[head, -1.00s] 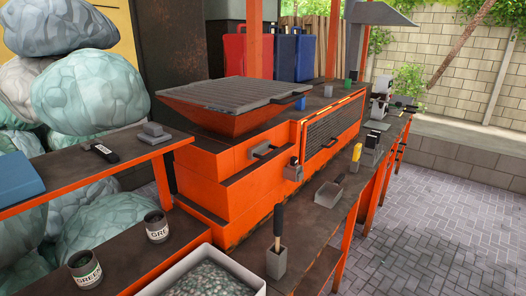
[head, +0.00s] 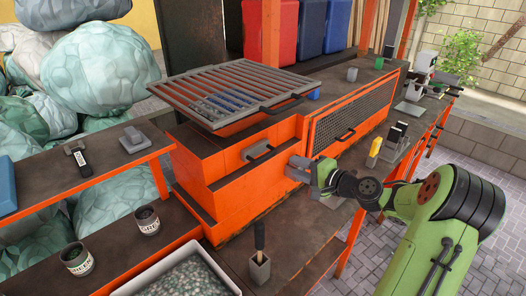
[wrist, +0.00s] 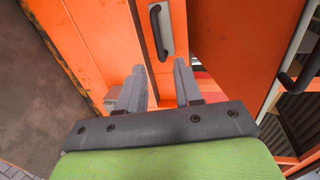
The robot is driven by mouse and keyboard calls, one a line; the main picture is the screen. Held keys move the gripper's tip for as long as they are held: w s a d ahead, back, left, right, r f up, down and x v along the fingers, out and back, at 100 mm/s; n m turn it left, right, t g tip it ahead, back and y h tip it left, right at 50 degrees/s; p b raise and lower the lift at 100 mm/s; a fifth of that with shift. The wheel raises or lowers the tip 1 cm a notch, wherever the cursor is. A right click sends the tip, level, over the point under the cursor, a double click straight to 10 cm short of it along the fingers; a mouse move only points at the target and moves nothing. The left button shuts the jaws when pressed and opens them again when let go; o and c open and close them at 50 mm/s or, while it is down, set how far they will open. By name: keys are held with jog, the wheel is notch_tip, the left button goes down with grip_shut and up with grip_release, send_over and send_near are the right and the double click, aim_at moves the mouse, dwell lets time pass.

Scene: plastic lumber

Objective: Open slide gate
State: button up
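The slide gate appears to be the grey plate with a bar handle (head: 258,150) on the orange machine's front, below the hopper. In the wrist view its dark handle (wrist: 157,32) stands on a light grey plate, beyond my fingertips. My gripper (head: 297,168) is in front of the machine, to the right of that handle, near the mesh panel's lower left corner. In the wrist view my gripper (wrist: 158,75) is open, with a gap between its two fingers and nothing visible held. The handle looks apart from the fingers.
A slatted grate (head: 235,88) covers the hopper. A mesh panel (head: 352,118) with a dark handle is right of the gate. A yellow object (head: 374,147) stands on the bench near my arm. A grey holder (head: 260,269) with a dark-handled tool stands in front. A pellet tray (head: 135,286) is lower left.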

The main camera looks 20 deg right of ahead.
aim_at(269, 156)
jog(key=p+x, duration=0.1)
jog(key=x, duration=1.2)
jog(key=shift+w+d+p, duration=0.1)
jog(key=shift+w+p, duration=0.05)
jog(key=shift+p, duration=0.25)
jog(key=shift+w+f, duration=0.2)
grip_shut()
jog(key=shift+s, duration=0.1)
